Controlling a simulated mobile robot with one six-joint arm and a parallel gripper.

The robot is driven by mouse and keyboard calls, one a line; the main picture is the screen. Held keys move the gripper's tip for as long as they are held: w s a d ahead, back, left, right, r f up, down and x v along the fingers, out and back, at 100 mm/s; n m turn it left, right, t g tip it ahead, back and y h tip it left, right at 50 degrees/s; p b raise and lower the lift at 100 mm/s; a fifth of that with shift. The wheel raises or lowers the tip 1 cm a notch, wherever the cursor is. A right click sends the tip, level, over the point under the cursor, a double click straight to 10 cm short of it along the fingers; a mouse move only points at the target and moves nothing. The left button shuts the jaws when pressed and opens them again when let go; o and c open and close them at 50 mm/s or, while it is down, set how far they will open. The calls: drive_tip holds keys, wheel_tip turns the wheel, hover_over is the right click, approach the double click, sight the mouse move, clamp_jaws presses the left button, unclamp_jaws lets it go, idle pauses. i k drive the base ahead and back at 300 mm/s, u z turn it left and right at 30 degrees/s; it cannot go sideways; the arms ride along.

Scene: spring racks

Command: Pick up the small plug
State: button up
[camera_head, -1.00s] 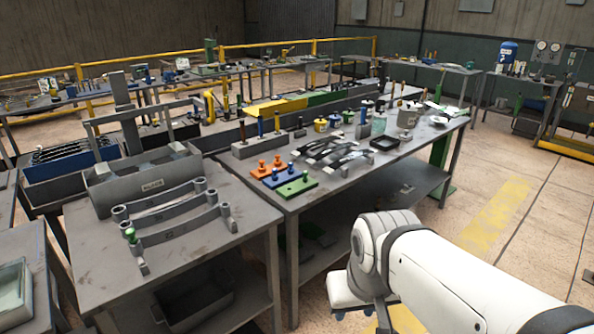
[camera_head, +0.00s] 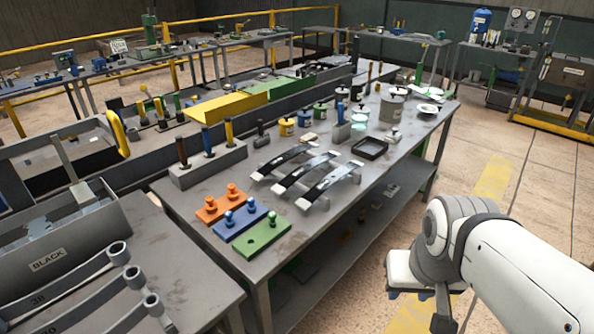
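Small knobbed plugs stand upright on three plates at the near left of the middle bench. The orange plate (camera_head: 208,214) carries two orange plugs (camera_head: 232,191), and the blue plate (camera_head: 233,227) carries two blue ones (camera_head: 248,205). The green plate (camera_head: 272,238) carries one plug (camera_head: 270,222) and shows an empty hole near its left end. Which one is the small plug I cannot tell. My white arm's end, with my gripper (camera_head: 420,302), is over the floor at lower right, apart from the bench. The finger opening cannot be made out.
Three dark leaf springs (camera_head: 302,177), a black tray (camera_head: 370,149) and several pots lie beyond the plates. A grey block with handled tools (camera_head: 208,167) stands behind them. A grey bin marked BLACK (camera_head: 62,250) and spring leaves (camera_head: 90,296) fill the lower left. The bench front near the plates is clear.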

sight(272, 215)
drive_tip(key=u, duration=0.15)
drive_tip(key=i, duration=1)
drive_tip(key=u, duration=0.5)
